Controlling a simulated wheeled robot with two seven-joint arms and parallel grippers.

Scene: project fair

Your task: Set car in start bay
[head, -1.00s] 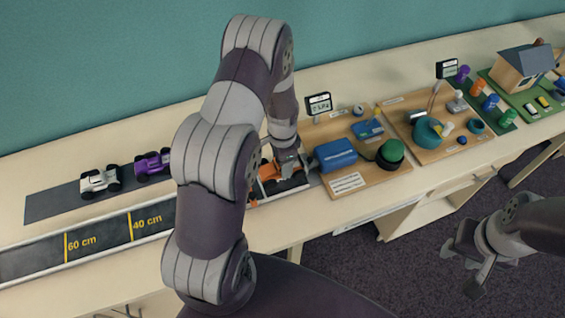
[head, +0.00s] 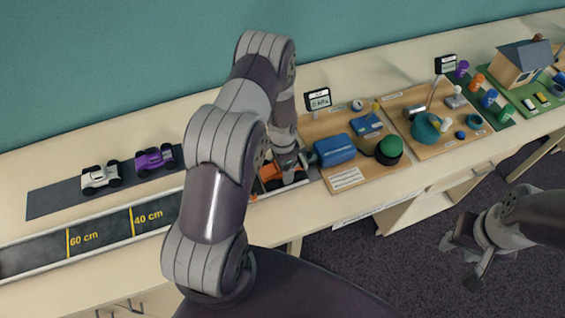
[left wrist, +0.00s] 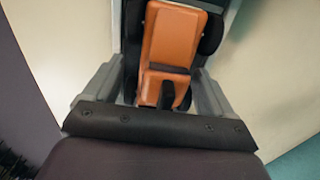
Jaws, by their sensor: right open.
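An orange car (head: 282,171) with black wheels is at the right end of the dark track (head: 105,240), partly hidden by my left arm and gripper. My left gripper (head: 291,168) is low over the car. In the left wrist view the orange car (left wrist: 172,50) lies between the two grey fingers of my left gripper (left wrist: 160,88), between pale track walls. I cannot tell whether the fingers touch the car or whether it rests fully on the track floor. My right gripper (head: 466,250) is open and empty, out over the floor at the right.
A white car (head: 101,179) and a purple car (head: 155,160) stand on a grey strip (head: 55,199) behind the track. More exhibits stand farther right.

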